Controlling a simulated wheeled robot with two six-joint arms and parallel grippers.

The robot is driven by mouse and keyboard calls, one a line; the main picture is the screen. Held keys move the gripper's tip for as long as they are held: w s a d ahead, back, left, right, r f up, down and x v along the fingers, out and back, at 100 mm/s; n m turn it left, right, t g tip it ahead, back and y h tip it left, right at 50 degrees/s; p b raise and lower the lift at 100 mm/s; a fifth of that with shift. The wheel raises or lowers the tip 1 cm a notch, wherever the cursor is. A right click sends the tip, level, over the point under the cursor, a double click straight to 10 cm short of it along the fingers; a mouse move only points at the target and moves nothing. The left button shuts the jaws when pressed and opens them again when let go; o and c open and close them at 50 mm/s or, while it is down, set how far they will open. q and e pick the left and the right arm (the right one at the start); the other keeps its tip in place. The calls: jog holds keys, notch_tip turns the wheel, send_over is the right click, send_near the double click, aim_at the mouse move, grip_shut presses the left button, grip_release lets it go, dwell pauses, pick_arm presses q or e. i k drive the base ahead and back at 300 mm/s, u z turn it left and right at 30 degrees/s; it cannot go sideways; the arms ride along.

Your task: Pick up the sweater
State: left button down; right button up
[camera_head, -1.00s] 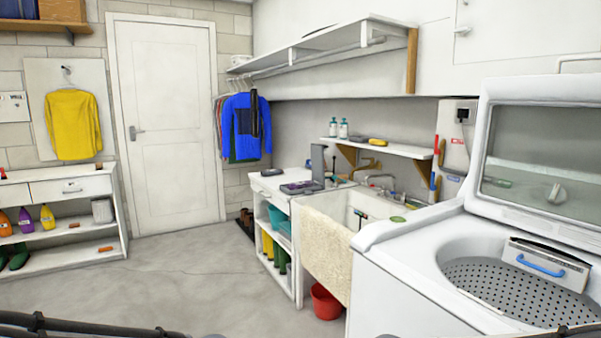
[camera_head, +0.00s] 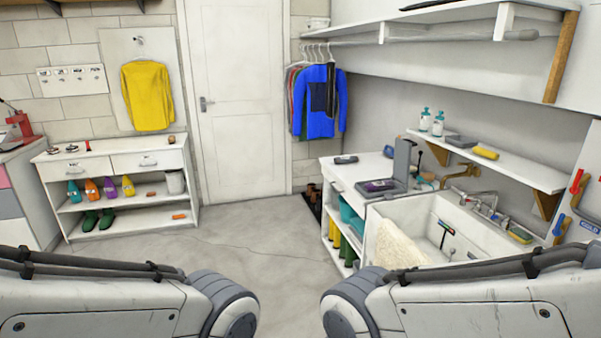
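A yellow sweater (camera_head: 147,96) hangs on a white panel on the far wall, left of the white door. A blue sweater-like garment (camera_head: 319,101) with a dark patch hangs with other clothes on hangers from the rail right of the door. Both are across the room, well beyond my arms. Both my arms show at the bottom of the view, but neither gripper is in the picture.
A white shelf unit (camera_head: 119,163) with bottles and green boots stands below the yellow sweater. A white counter (camera_head: 351,172) and a sink (camera_head: 432,218) stand along the right wall. A wall shelf (camera_head: 498,163) juts out above the sink. The concrete floor between is clear.

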aim_at(386, 185)
jog(key=u, duration=0.35)
jog(key=i, duration=2)
jog(key=z, duration=0.45)
jog(key=i, duration=1.8)
jog(key=z, duration=0.6)
jog(key=i, duration=0.25)
jog(key=z, duration=0.2)
